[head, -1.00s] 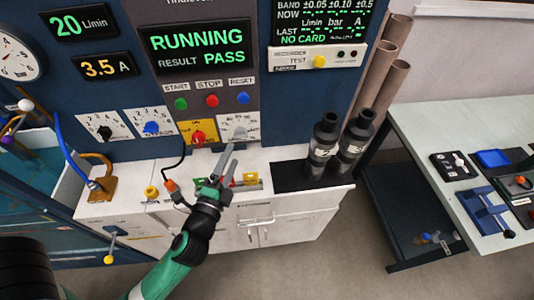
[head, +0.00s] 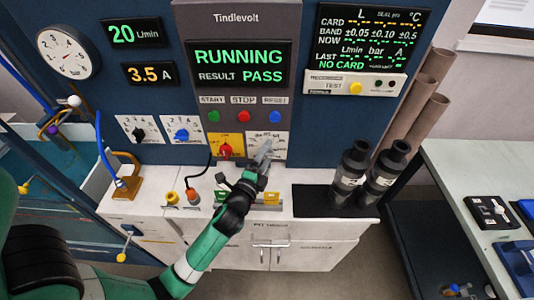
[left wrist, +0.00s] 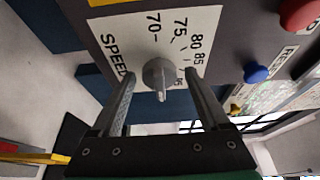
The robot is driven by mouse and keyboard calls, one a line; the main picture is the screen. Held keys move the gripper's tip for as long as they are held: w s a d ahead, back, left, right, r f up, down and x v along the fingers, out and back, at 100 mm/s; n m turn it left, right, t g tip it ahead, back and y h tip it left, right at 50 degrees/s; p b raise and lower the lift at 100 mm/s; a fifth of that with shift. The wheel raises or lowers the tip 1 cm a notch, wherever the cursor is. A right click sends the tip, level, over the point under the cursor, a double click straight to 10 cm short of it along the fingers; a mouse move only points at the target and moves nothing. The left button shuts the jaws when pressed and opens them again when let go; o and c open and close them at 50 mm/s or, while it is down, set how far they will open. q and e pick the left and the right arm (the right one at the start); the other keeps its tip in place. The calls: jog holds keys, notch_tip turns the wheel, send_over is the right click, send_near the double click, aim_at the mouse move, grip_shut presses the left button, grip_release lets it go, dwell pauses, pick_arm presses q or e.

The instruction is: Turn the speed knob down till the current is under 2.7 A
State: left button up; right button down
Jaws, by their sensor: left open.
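The grey speed knob (left wrist: 158,75) sits on a white dial plate marked SPEED in the left wrist view, with its pointer toward the picture's bottom. My left gripper (left wrist: 161,80) is open, with one finger on either side of the knob; whether they touch it I cannot tell. In the head view my left gripper (head: 264,153) reaches the white dial plate (head: 284,148) and mostly hides the knob. The current display (head: 148,74) reads 3.5 A. My right gripper is not in view.
A red knob on a yellow plate (head: 225,150) is just left of the speed dial. Start, stop and reset buttons (head: 243,116) are above. The flow display (head: 131,33) reads 20 L/min. The main screen (head: 239,65) reads RUNNING, PASS. Two black cylinders (head: 350,171) stand at the right.

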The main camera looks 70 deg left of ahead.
pick_arm(q)
jog(key=shift+w+a, duration=0.15)
grip_shut()
jog(key=shift+f+n+b, duration=0.15)
jog(key=shift+n+b, duration=0.15)
jog(key=shift+b, duration=0.4)
jog(key=n+y+b, duration=0.1)
jog(key=n+b, duration=0.1)
jog(key=b, duration=0.1)
jog(key=n+b, duration=0.2)
jog(key=b, duration=0.2)
jog(key=shift+f+t+y, duration=0.15)
jog(key=shift+t+y, duration=0.25)
jog(key=shift+r+n+b, duration=0.3)
jog(key=shift+n+b, duration=0.5)
jog(key=shift+b, duration=0.25)
grip_release()
